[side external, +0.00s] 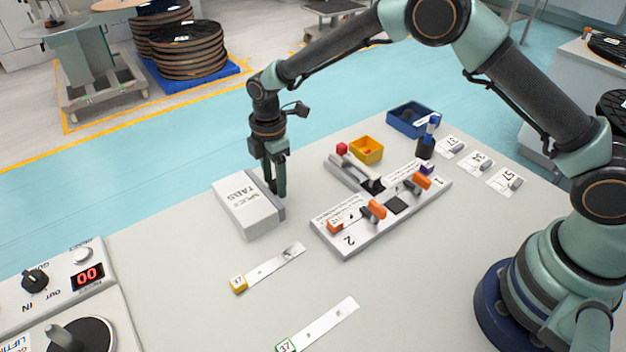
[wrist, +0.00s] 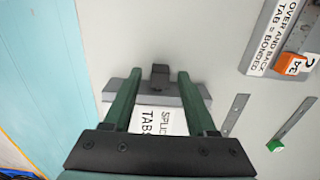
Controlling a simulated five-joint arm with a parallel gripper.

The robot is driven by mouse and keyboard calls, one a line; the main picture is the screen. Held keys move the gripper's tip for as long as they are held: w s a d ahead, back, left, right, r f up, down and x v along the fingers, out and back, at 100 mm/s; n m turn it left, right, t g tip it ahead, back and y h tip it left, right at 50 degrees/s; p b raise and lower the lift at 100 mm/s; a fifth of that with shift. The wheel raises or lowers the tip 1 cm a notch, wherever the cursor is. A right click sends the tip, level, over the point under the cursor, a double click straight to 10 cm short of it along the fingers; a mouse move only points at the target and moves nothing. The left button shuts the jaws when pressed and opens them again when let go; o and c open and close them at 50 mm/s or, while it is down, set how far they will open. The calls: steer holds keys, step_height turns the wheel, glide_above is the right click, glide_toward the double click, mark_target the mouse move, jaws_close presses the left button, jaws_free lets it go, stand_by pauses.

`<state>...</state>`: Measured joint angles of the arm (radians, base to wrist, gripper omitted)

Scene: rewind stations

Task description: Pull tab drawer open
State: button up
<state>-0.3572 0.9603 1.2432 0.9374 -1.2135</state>
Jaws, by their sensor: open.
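The splice tabs box (side external: 246,208) is a white box with a grey front, standing near the far left part of the table. Its drawer front (wrist: 119,99) is a grey bar with a small dark pull (wrist: 160,74) at its middle in the wrist view. My gripper (side external: 274,190) points down at the grey front of the box. In the wrist view my gripper (wrist: 160,75) has its two green fingers apart, one on either side of the pull. Nothing is held between them. The drawer looks closed. I cannot tell whether the fingers touch the front.
A splice fixture (side external: 345,240) with orange clamps lies to the right of the box. Tagged strips (side external: 270,268) lie in front. A yellow bin (side external: 367,150), a blue bin (side external: 408,118) and a pen cup (side external: 426,146) stand farther back. The counter panel (side external: 60,285) is at left.

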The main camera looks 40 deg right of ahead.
steer(key=shift+c, duration=0.3)
jaws_close()
steer(key=shift+d, duration=0.1)
stand_by(1.1)
